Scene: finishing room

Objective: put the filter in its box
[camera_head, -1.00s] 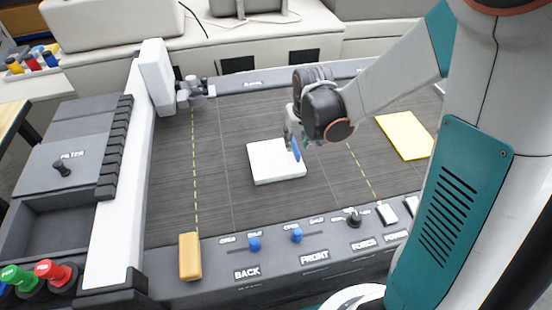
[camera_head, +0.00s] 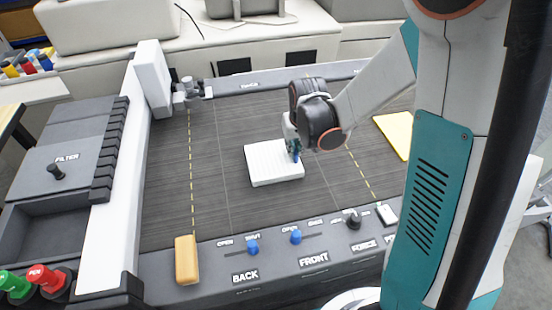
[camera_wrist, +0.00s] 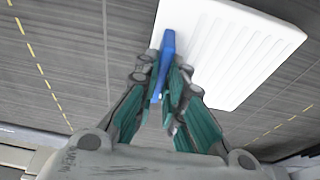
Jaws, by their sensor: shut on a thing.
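The filter appears to be the white ribbed panel (camera_head: 270,167) lying flat on the dark table; it also shows in the wrist view (camera_wrist: 225,55). A blue tab (camera_wrist: 167,45) stands at its edge. My gripper (camera_head: 294,157) is at the panel's right side, with its fingers (camera_wrist: 164,92) closed around the blue tab. The grey box (camera_head: 60,225) marked FILTER is at the far left. Its lid (camera_head: 85,160) with a black knob covers the rear part, and an open, empty-looking compartment shows in front.
A white rail (camera_head: 110,215) stands between the table and the box. A tan block (camera_head: 187,260) lies at the front left, and a yellow pad (camera_head: 393,135) at the right. Blue-knobbed levers (camera_head: 253,247) line the front panel. The table around the filter is mostly clear.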

